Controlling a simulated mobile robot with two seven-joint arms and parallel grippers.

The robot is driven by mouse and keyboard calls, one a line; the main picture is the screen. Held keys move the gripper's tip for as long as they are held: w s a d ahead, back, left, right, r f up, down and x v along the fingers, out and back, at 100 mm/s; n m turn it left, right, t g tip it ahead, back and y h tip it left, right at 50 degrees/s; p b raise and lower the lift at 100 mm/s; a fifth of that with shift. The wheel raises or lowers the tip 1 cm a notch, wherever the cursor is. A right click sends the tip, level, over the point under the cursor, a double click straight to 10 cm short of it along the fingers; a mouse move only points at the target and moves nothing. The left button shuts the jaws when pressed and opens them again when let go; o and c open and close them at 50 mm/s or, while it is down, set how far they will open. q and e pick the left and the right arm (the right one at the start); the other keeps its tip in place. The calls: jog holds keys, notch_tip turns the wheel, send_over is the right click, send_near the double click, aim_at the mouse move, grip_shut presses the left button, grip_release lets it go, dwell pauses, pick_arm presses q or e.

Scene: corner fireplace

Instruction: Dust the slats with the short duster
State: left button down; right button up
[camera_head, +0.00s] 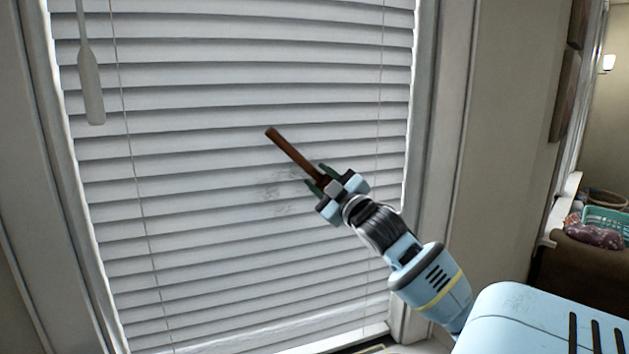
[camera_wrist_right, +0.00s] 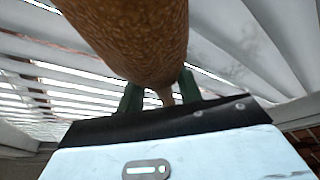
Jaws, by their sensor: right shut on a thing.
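The short duster (camera_head: 292,153) shows as a brown rod that points up and left in front of the blind. My right gripper (camera_head: 321,180) is shut on its lower end. In the right wrist view the duster (camera_wrist_right: 130,38) is a broad brown mottled shape between the green fingers, close to the camera. The white slats (camera_head: 230,230) fill the window. Grey dust smudges (camera_head: 280,190) mark several slats just left of my right gripper. I cannot tell whether the duster touches the slats. My left gripper is not in view.
A blind wand (camera_head: 91,88) hangs at the upper left, and thin cords run down the blind. The window frame (camera_head: 440,150) stands right of the slats. At the far right, a turquoise basket (camera_head: 606,219) sits by a brown piece of furniture (camera_head: 590,268).

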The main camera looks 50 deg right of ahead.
aim_at(309, 171)
jog(key=shift+s+d+f, duration=0.15)
jog(key=shift+s+d, duration=0.1)
jog(key=shift+d, duration=0.2)
jog(key=shift+a+r, duration=0.1)
jog(key=shift+r, duration=1.15)
jog(key=shift+w+a, duration=0.45)
jog(key=shift+a, duration=0.3)
jog(key=shift+w+a, duration=0.45)
jog(key=shift+a, duration=0.3)
jog(key=shift+a, duration=0.1)
jog(key=shift+w+a, duration=0.45)
jog(key=shift+a, duration=0.3)
jog(key=shift+w+a, duration=0.4)
jog(key=shift+a, duration=0.35)
jog(key=shift+w+a, duration=0.45)
jog(key=shift+a, duration=0.3)
jog(key=shift+w+a, duration=0.45)
jog(key=shift+a, duration=0.25)
